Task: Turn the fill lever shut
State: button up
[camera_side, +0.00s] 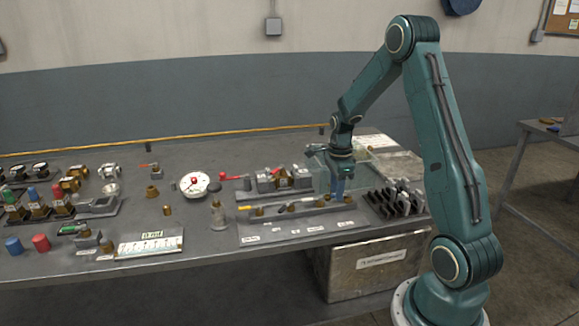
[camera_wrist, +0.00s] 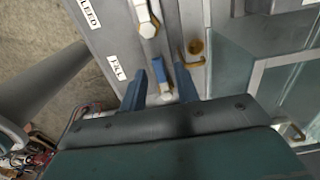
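The valve panel (camera_side: 300,229) is a grey board with labels and a row of levers near the front of the bench. In the wrist view, the FILL label (camera_wrist: 117,68) lies left of my gripper (camera_wrist: 160,86). The gripper's two blue fingers are apart. In the side view my gripper (camera_side: 338,190) points down over the panel's right end and hides that lever.
Beside it on the panel is another pale lever (camera_wrist: 147,20) near the BLEED label (camera_wrist: 88,12). A clear-walled bin (camera_side: 365,178) stands behind my gripper, and a black rack (camera_side: 395,200) to its right. A gauge (camera_side: 194,184) and a red-handled valve (camera_side: 232,177) are left.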

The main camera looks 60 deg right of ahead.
jog(key=shift+n, duration=0.3)
jog(key=shift+s+a+n, duration=0.2)
jog(key=shift+s+n, duration=0.1)
jog(key=shift+n, duration=0.55)
jog(key=shift+s+a+n, duration=0.2)
jog(key=shift+s+n, duration=0.05)
jog(key=shift+n, duration=0.6)
jog(key=n, duration=0.2)
jog(key=s+n, duration=0.1)
jog(key=n, duration=0.1)
jog(key=shift+s+a, duration=0.2)
jog(key=n, duration=0.1)
jog(key=s+n, duration=0.1)
jog(key=n, duration=0.2)
jog(key=shift+s+d+n, duration=0.1)
jog(key=shift+s+n, duration=0.15)
jog(key=shift+n, duration=0.05)
jog(key=n, duration=0.2)
jog(key=s+n, duration=0.1)
jog(key=shift+d, duration=0.25)
notch_tip(320, 180, up, 14)
jog(key=s+a+r+n+t, duration=0.1)
jog(key=s+a+r+n, duration=0.1)
jog(key=a, duration=0.7)
jog(key=s+a+r+n+t+h, duration=0.1)
jog(key=a+r+n, duration=0.4)
jog(key=a, duration=0.5)
jog(key=shift+s+a+r+n+t, duration=0.3)
jog(key=shift+n+t, duration=0.2)
jog(key=shift+t, duration=0.2)
